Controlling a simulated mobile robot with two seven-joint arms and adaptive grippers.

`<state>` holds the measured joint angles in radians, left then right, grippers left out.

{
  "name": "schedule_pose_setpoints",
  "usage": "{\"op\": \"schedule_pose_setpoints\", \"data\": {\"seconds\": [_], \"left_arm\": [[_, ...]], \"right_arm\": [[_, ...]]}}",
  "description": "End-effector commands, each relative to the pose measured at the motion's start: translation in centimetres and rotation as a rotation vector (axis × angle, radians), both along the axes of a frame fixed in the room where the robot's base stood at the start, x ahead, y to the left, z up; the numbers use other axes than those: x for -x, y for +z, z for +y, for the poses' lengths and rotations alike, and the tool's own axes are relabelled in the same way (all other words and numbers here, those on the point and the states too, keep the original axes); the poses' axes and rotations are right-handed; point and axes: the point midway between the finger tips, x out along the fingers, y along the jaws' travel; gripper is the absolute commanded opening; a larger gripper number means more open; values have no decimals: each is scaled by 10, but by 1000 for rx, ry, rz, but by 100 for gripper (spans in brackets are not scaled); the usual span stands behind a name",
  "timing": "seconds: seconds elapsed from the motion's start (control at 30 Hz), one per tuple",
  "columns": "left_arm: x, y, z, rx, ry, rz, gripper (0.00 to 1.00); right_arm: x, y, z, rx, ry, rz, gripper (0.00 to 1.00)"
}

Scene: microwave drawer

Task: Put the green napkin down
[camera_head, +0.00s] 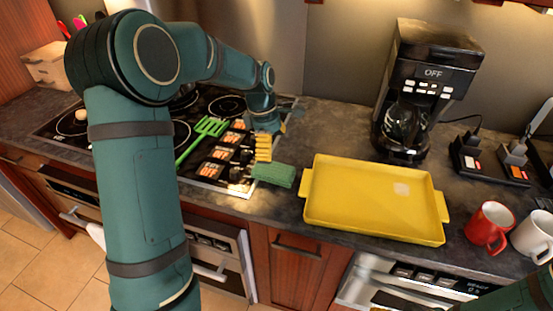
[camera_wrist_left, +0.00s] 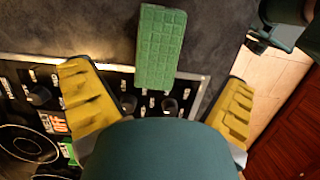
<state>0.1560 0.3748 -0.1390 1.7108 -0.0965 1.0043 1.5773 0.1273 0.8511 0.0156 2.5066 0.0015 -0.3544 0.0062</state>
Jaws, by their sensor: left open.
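The green napkin (camera_head: 273,174) is a folded, textured block lying at the right edge of the stove, to the left of the yellow tray. In the left wrist view the napkin (camera_wrist_left: 160,47) lies on the dark counter, and its near end overlaps the stove's metal rim. My left gripper (camera_head: 268,142) is just behind the napkin in the head view. Its two yellow fingers are spread wide in the left wrist view (camera_wrist_left: 157,90), with nothing held between them; the napkin is beyond the fingertips.
The yellow tray (camera_head: 372,201) is empty. A coffee maker (camera_head: 425,85) stands behind it; a red mug (camera_head: 489,226) and a white mug (camera_head: 535,236) are at right. A green slotted spatula (camera_head: 204,137) lies on the stove (camera_head: 65,128). Little counter is free between napkin and tray.

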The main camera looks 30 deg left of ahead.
Motion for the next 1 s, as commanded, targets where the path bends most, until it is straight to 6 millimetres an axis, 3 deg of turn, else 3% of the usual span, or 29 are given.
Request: {"op": "schedule_pose_setpoints", "data": {"seconds": [0.1, 0.23, 0.87, 1.0], "left_arm": [[0, 20, 4, -1, 0, -3, 100], [0, 31, 6, 0, -1, -2, 100], [1, 35, 7, 0, 0, 0, 100], [1, 47, 7, 0, 0, 0, 100]], "right_arm": [[-1, 5, 0, 0, -2, -3, 47], [-2, 6, 0, 1, -4, -5, 47], [-3, 7, 0, 2, -4, -6, 47], [-3, 19, -1, 1, -6, -7, 47]]}}
